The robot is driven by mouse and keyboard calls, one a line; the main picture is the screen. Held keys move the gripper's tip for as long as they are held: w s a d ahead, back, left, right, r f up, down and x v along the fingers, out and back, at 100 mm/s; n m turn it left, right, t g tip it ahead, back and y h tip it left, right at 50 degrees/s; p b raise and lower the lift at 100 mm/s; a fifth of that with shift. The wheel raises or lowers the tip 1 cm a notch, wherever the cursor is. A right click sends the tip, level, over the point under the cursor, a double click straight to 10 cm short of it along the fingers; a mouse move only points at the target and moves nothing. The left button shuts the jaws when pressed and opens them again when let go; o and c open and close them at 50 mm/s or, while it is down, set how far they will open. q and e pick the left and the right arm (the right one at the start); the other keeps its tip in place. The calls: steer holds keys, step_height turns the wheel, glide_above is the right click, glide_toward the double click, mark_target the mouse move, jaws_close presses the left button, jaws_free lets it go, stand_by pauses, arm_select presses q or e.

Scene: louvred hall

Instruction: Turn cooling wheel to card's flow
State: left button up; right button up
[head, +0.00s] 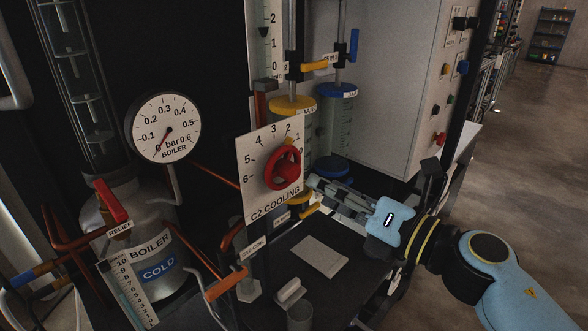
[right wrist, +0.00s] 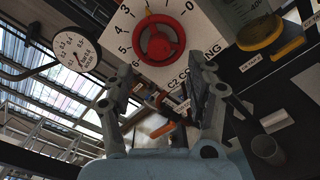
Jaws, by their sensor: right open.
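The red cooling wheel (head: 283,168) sits on a white dial plate (head: 254,178) marked "C2 COOLING", with numbers around the wheel. In the right wrist view the wheel (right wrist: 160,42) shows at the top, beyond the fingers. My right gripper (head: 318,188) is just right of and below the wheel, open and empty; its fingers spread apart in the right wrist view (right wrist: 161,88), clear of the wheel. A pale flat rectangle (head: 320,256), possibly the card, lies on the dark bench; no writing is readable. My left gripper is out of view.
A boiler (head: 145,240) with a pressure gauge (head: 163,127) and red relief lever (head: 111,201) stands left. Yellow-topped and blue-topped vessels (head: 338,125) stand behind the dial plate. Copper pipes run below it. A small beaker (head: 299,316) stands at the bench front.

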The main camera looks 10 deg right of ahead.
mark_target(295, 170)
steer(key=x, duration=0.3)
steer(key=shift+s, duration=0.1)
steer(key=x, duration=0.3)
steer(key=shift+a, duration=0.2)
steer(key=shift+w+a, duration=0.1)
steer(key=shift+w, duration=0.3)
steer(key=shift+w+a+r, duration=0.1)
steer(key=shift+w+a, duration=0.05)
steer(key=shift+w, duration=0.15)
steer(key=shift+r, duration=0.1)
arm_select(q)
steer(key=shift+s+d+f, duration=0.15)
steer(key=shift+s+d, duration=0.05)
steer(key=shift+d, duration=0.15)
arm_select(e)
steer(key=shift+o, duration=0.4)
steer(key=shift+w, duration=0.1)
steer(key=shift+r, duration=0.15)
steer(key=c, duration=1.1)
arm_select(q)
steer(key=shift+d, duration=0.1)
arm_select(e)
steer(key=shift+r, duration=0.1)
jaws_close()
